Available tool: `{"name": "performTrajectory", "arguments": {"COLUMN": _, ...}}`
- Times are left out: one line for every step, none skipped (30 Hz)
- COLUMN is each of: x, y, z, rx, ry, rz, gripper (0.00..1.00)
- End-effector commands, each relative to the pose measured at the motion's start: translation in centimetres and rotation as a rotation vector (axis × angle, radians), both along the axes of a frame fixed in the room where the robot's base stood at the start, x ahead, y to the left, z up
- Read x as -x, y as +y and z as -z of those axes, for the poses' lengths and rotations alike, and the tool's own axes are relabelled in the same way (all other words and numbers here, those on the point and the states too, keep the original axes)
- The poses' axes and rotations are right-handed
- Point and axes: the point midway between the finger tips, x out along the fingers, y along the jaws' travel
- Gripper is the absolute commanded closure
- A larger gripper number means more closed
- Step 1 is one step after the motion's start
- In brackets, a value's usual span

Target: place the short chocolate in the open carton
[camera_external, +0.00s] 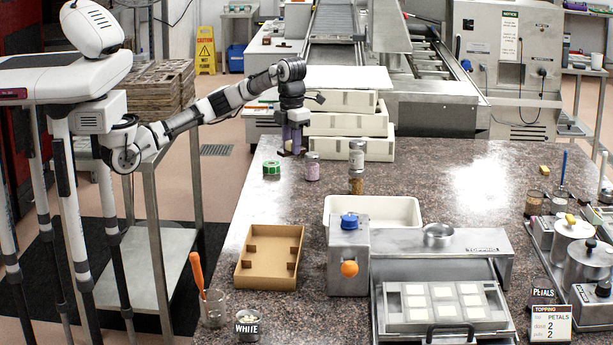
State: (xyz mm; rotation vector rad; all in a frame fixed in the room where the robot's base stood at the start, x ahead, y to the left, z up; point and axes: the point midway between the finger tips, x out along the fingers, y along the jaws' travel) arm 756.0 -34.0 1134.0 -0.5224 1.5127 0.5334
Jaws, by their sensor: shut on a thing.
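My gripper (291,151) points down at the far left part of the stone counter, in front of the stacked white crates. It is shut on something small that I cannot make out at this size. The open carton (246,272) is a shallow brown cardboard tray at the left front of the counter, with small inner tabs. It is well in front of my gripper and apart from it. No chocolate can be clearly told; a mould tray (400,319) with several pale squares sits in the machine at the front.
A green tape roll (271,168), a jar with pinkish contents (312,169) and stacked jars (356,168) stand near my gripper. White crates (345,149) rise behind it. A white bin (400,206) and a machine with a blue knob (348,255) stand right of the carton.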

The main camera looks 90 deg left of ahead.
Motion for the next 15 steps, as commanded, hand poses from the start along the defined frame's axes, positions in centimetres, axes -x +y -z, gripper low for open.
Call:
{"name": "performTrajectory", "arguments": {"x": -0.1, "y": -2.8, "z": 0.2, "rx": -0.001, "ry": -0.001, "rz": 0.077, "gripper": 0.93}}
{"name": "performTrajectory", "arguments": {"x": -0.1, "y": -4.3, "z": 0.2, "rx": 0.000, "ry": -0.001, "rz": 0.121, "gripper": 0.93}}
{"name": "performTrajectory", "arguments": {"x": 0.0, "y": -6.3, "z": 0.1, "rx": 0.000, "ry": -0.001, "rz": 0.180, "gripper": 0.93}}
{"name": "performTrajectory", "arguments": {"x": 0.1, "y": -7.7, "z": 0.1, "rx": 0.001, "ry": -0.002, "rz": 0.224, "gripper": 0.93}}
{"name": "performTrajectory", "arguments": {"x": 0.2, "y": -9.2, "z": 0.0, "rx": 0.001, "ry": -0.002, "rz": 0.267, "gripper": 0.93}}
{"name": "performTrajectory", "arguments": {"x": 0.5, "y": -11.0, "z": 0.0, "rx": 0.002, "ry": -0.003, "rz": 0.323, "gripper": 0.93}}
{"name": "performTrajectory", "arguments": {"x": 0.7, "y": -12.4, "z": -0.1, "rx": 0.003, "ry": -0.003, "rz": 0.362, "gripper": 0.93}}
{"name": "performTrajectory", "arguments": {"x": 1.0, "y": -13.6, "z": -0.1, "rx": 0.003, "ry": -0.003, "rz": 0.402, "gripper": 0.93}}
{"name": "performTrajectory", "arguments": {"x": 1.3, "y": -15.2, "z": -0.1, "rx": 0.005, "ry": -0.004, "rz": 0.450, "gripper": 0.93}}
{"name": "performTrajectory", "arguments": {"x": 1.6, "y": -16.3, "z": -0.2, "rx": 0.004, "ry": -0.004, "rz": 0.482, "gripper": 0.93}}
{"name": "performTrajectory", "arguments": {"x": 1.9, "y": -17.3, "z": -0.2, "rx": 0.005, "ry": -0.004, "rz": 0.514, "gripper": 0.93}}
{"name": "performTrajectory", "arguments": {"x": 2.2, "y": -18.5, "z": -0.3, "rx": 0.005, "ry": -0.005, "rz": 0.550, "gripper": 0.93}}
{"name": "performTrajectory", "arguments": {"x": 2.5, "y": -19.2, "z": -0.4, "rx": 0.005, "ry": -0.005, "rz": 0.575, "gripper": 0.93}}
{"name": "performTrajectory", "arguments": {"x": 2.7, "y": -19.9, "z": -0.4, "rx": 0.006, "ry": -0.006, "rz": 0.595, "gripper": 0.93}}
{"name": "performTrajectory", "arguments": {"x": 3.0, "y": -20.7, "z": -0.4, "rx": 0.006, "ry": -0.006, "rz": 0.621, "gripper": 0.93}}
